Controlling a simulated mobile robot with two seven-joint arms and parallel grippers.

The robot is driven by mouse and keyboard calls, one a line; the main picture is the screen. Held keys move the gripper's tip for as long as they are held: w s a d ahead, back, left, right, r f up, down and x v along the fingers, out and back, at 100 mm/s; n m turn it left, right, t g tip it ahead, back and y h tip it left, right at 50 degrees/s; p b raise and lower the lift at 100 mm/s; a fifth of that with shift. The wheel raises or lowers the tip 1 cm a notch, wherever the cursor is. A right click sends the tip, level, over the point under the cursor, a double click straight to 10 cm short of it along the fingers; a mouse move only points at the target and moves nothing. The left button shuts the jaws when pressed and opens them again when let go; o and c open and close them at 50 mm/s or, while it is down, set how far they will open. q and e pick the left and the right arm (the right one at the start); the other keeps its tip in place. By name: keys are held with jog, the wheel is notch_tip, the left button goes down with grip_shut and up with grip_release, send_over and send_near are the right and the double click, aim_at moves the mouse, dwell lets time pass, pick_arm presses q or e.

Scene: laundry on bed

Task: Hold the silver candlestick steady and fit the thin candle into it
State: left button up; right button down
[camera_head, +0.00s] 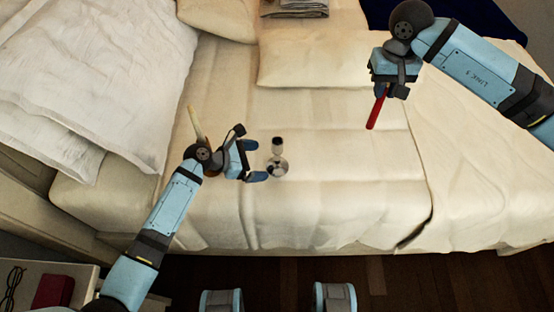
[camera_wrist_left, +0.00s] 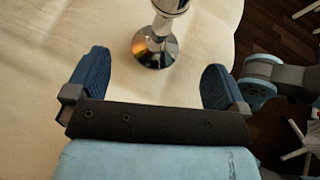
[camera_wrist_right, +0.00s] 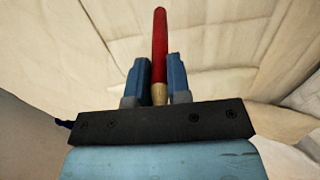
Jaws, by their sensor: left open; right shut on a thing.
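The silver candlestick (camera_head: 278,166) stands upright on the cream bed cover. Its round shiny base (camera_wrist_left: 155,50) and stem show in the left wrist view, with the top cut off. My left gripper (camera_head: 254,160) is open beside the candlestick, its fingers pointing towards it. In the left wrist view the base lies just beyond the fingertips, between their lines, touching neither. My right gripper (camera_head: 382,91) is shut on a thin red candle (camera_head: 376,112), held above the bed at the right, slightly tilted. The right wrist view shows the red candle (camera_wrist_right: 160,40) between the fingers, with a tan lower end (camera_wrist_right: 159,94).
A cream stick (camera_head: 194,122) is partly hidden behind my left arm. The bed between candlestick and red candle is clear. A nightstand (camera_head: 85,275) stands at front left.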

aim_at(274, 165)
pick_arm(q)
jog(key=x, duration=0.4)
jog(key=shift+w+d+f+b, duration=0.1)
jog(key=shift+w+d+b, duration=0.1)
jog(key=shift+d+b, duration=0.15)
jog(key=shift+w+d+f, duration=0.2)
jog(key=shift+d+f, duration=0.2)
jog(key=shift+d, duration=0.2)
jog(key=shift+s, duration=0.1)
jog(key=c, duration=1.6)
